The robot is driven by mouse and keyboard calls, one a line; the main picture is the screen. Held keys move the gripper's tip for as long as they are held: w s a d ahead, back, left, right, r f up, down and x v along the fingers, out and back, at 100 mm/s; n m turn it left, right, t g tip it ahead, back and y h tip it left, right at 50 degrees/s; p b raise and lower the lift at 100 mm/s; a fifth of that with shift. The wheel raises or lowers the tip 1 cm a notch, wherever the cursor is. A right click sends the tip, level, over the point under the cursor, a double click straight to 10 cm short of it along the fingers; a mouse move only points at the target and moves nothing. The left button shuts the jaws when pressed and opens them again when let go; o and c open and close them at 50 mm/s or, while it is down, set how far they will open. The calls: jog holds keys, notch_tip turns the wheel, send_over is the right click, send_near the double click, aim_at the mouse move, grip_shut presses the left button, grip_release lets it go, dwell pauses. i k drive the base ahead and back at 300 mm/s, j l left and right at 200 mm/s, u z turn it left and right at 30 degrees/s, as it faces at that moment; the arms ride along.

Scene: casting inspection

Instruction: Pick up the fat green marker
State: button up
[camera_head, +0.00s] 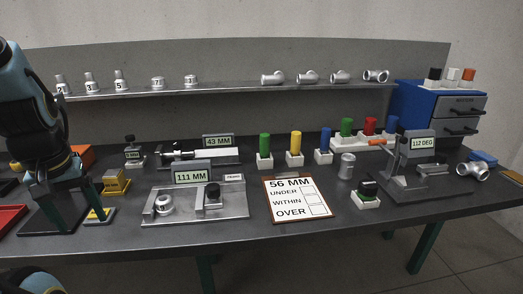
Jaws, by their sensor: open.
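A tall green marker (264,145) stands upright in a small white holder (264,161) near the middle of the bench. A shorter green cylinder (347,127) stands on a white block (349,140) farther right and back. From this view I cannot be sure which of the two is the fat one. My gripper (80,224) is at the far left, pointing down with its fingers spread and nothing seen between them. It is well left of both green pieces, and the bench fixtures lie between.
A yellow marker (296,143) and a blue marker (325,140) stand in holders right of the tall green one. A clipboard (297,200) lies in front. Gauge fixtures (236,208) fill the left-centre. A metal cylinder (347,166) and an angle gauge (411,185) stand to the right.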

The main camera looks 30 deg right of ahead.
aim_at(264, 138)
jog(key=z, duration=1.5)
jog(key=k+l+u, duration=0.15)
jog(key=u, duration=1.65)
jog(key=k+j+u, duration=0.2)
jog(key=k+j, duration=0.1)
jog(key=k, duration=0.05)
